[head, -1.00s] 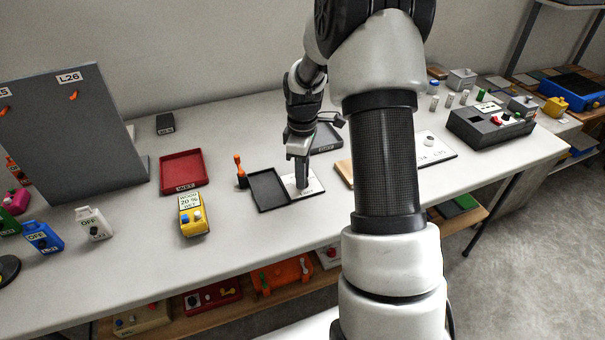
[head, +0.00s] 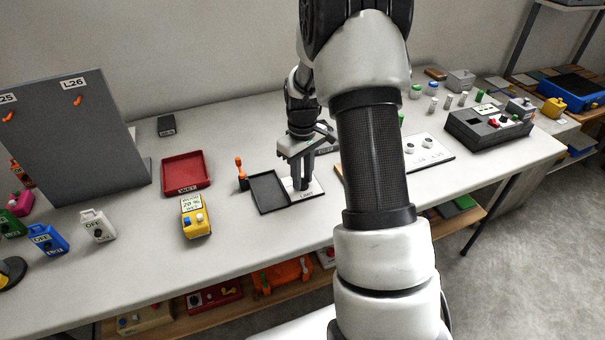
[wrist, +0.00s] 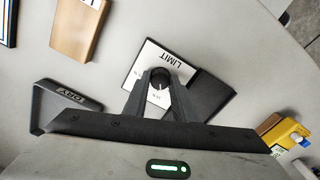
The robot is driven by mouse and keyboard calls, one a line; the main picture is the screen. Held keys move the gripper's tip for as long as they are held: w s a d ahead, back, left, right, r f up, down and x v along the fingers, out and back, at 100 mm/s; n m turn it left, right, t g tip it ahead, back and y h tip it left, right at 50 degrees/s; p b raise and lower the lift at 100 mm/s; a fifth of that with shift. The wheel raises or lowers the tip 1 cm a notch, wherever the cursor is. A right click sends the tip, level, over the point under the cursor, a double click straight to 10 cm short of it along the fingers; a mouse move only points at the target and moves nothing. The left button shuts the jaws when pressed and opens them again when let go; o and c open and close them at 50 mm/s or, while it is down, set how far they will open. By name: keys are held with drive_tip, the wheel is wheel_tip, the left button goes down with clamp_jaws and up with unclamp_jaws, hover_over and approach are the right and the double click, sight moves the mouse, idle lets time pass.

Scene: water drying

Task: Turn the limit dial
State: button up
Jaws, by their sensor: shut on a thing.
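The limit dial (wrist: 159,76) is a dark round knob with a light pointer mark, on a white plate (wrist: 152,55) printed "LIMIT". My gripper (wrist: 160,84) is shut on the dial, one finger on each side of it, in the wrist view. In the head view my gripper (head: 302,186) points down onto the white plate (head: 314,188). There the dial is hidden behind the fingers. A black tray (head: 268,192) lies directly beside the plate.
A yellow meter (head: 195,217) and a red tray (head: 184,173) stand to the left, with an orange-handled tool (head: 241,174) between. A grey tray marked "DRY" (wrist: 66,104) and a wooden block (wrist: 78,30) lie nearby. The table's front edge is clear.

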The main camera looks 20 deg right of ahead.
sight(303, 181)
drive_tip(key=m+p, duration=0.1)
drive_tip(key=m, duration=0.4)
drive_tip(key=shift+r+m, duration=0.1)
drive_tip(key=shift+m, duration=0.2)
drive_tip(key=m+p, duration=0.1)
drive_tip(key=m, duration=0.4)
drive_tip(key=shift+m+p, duration=0.3)
drive_tip(key=shift+p, duration=0.05)
drive_tip(key=o, duration=1)
drive_tip(key=shift+o, duration=0.2)
wheel_tip(303, 181, up, 17)
drive_tip(key=p, duration=0.3)
drive_tip(key=shift+r, duration=0.15)
